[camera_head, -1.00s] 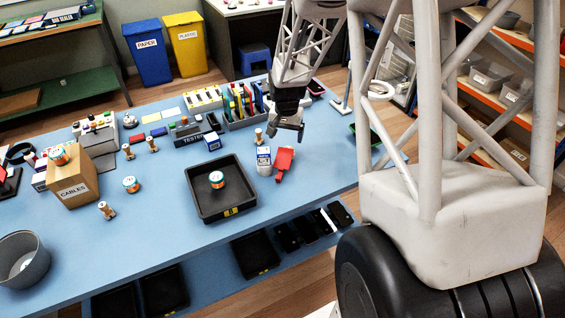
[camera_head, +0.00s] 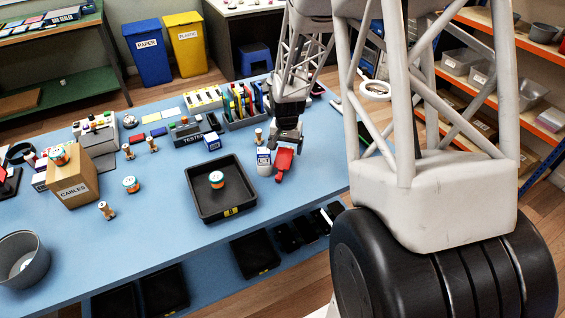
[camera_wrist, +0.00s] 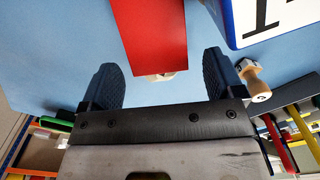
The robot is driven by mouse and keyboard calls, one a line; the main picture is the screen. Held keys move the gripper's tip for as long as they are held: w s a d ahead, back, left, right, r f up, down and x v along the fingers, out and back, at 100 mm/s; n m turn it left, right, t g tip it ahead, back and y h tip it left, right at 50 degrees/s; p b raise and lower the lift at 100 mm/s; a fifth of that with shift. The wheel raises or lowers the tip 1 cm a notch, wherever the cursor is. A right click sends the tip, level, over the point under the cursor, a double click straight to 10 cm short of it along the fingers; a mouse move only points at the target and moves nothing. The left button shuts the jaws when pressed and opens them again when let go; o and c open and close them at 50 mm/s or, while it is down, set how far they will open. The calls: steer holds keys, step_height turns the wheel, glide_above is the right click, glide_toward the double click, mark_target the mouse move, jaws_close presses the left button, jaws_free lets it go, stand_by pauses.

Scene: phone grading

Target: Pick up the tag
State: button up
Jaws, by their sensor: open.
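My gripper (camera_head: 287,147) is open and empty, just behind the red piece in the head view. In the wrist view its two black fingers (camera_wrist: 160,72) are spread on either side of the red piece's near end, apart from it. No tag lettering is readable.
A black tray (camera_head: 240,205) with a round tin lies left. The tester (camera_head: 190,132) and a rack (camera_head: 245,115) are behind.

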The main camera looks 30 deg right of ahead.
steer(key=shift+c, duration=0.4)
steer(key=c, duration=1)
steer(key=shift+r, duration=0.1)
steer(key=shift+r, duration=0.75)
step_height(320, 180, up, 2)
steer(key=shift+s, duration=0.1)
steer(key=s+a+r, duration=0.1)
steer(key=s+a, duration=0.3)
steer(key=s, duration=1.1)
steer(key=shift+a+r, duration=0.15)
steer(key=shift+s, duration=0.1)
